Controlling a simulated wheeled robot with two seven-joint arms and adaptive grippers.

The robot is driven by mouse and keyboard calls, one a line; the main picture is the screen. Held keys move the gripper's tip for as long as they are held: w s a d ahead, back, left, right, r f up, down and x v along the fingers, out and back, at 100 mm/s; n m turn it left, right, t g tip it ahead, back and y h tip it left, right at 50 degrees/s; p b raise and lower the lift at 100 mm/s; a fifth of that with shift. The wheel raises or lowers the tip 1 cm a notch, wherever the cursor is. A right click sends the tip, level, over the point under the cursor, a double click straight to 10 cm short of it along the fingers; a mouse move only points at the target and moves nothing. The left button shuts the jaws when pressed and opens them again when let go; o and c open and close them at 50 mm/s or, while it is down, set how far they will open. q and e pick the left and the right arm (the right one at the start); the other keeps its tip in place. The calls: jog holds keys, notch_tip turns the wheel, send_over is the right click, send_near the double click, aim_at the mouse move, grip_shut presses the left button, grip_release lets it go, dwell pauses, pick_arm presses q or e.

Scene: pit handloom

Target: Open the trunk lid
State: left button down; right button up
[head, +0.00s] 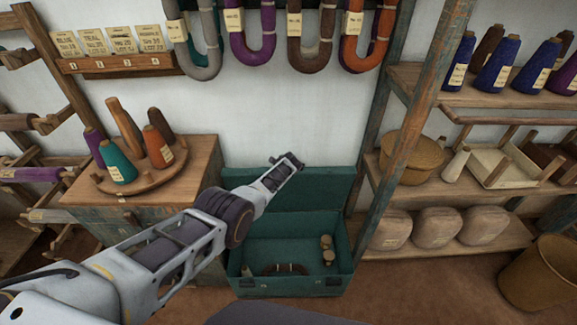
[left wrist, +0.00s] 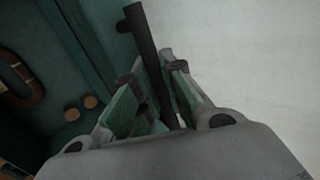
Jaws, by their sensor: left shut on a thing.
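The teal trunk (head: 262,287) stands on the floor against the white wall. Its lid (head: 325,198) is raised, upright or nearly so, behind the open box, whose inside shows. My left gripper (head: 291,161) is at the lid's top edge. In the left wrist view my left gripper (left wrist: 158,92) is shut on a dark bar (left wrist: 143,38), which looks like the lid's handle. Teal panels of the trunk show at left there. My arm hides part of the lid and the trunk's left side. My right gripper is not in view.
Inside the trunk lie a dark oval ring (head: 286,269) and small wooden pieces (head: 327,249). A wooden cabinet (head: 150,190) with yarn cones stands left. A post (head: 372,235) and shelves with wrapped bundles (head: 437,228) stand right. Yarn hanks (head: 251,50) hang above.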

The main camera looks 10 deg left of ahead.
pick_arm(q)
jog(key=c, duration=1.5)
grip_release()
jog(key=shift+r, duration=0.15)
jog(key=shift+s+d+r, duration=0.15)
jog(key=shift+d, duration=0.2)
jog(key=shift+s+r, duration=0.1)
jog(key=shift+r, duration=0.1)
jog(key=shift+s+r, duration=0.3)
